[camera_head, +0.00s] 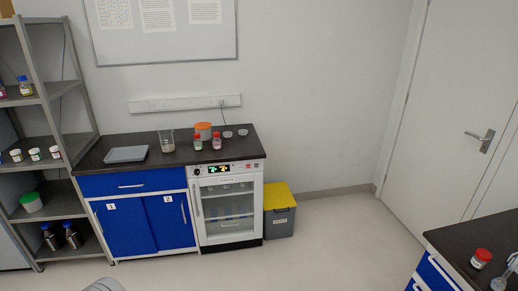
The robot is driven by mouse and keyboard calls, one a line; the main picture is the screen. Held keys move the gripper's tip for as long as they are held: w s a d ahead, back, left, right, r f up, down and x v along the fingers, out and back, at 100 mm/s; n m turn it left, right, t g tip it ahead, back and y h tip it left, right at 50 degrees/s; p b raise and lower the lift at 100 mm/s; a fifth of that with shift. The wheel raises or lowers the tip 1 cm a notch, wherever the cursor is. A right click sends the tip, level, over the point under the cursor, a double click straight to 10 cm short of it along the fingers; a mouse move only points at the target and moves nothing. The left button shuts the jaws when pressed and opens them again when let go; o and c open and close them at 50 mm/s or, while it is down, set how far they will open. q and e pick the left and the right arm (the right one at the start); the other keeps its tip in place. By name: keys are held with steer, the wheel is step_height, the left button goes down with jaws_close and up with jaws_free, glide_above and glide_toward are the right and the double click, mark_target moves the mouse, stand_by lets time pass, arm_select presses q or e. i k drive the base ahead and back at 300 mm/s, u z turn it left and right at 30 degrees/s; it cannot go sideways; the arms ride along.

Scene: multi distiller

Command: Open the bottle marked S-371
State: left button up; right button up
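No label reading S-371 can be made out at this size. Two small bottles with red caps, a left one (198,143) and a right one (216,142), stand upright on the dark counter (105,151) by the wall. A red-capped jar (481,259) stands on the dark bench at the lower right; its label is too small to read. All these caps appear to be on. Neither of my grippers shows; only a grey rounded part, probably of my arm, peeks in at the bottom edge.
A beaker (167,142), an orange-lidded tub (203,131) and a grey tray (126,154) share the counter. A shelf rack (49,95) with bottles stands left. A yellow-lidded bin (279,212) sits beside the glass-fronted appliance (228,206). The middle floor is clear.

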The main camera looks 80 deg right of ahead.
mark_target(217, 145)
steer(key=z, duration=2.4)
steer(key=i, duration=2.2)
steer(key=z, duration=0.05)
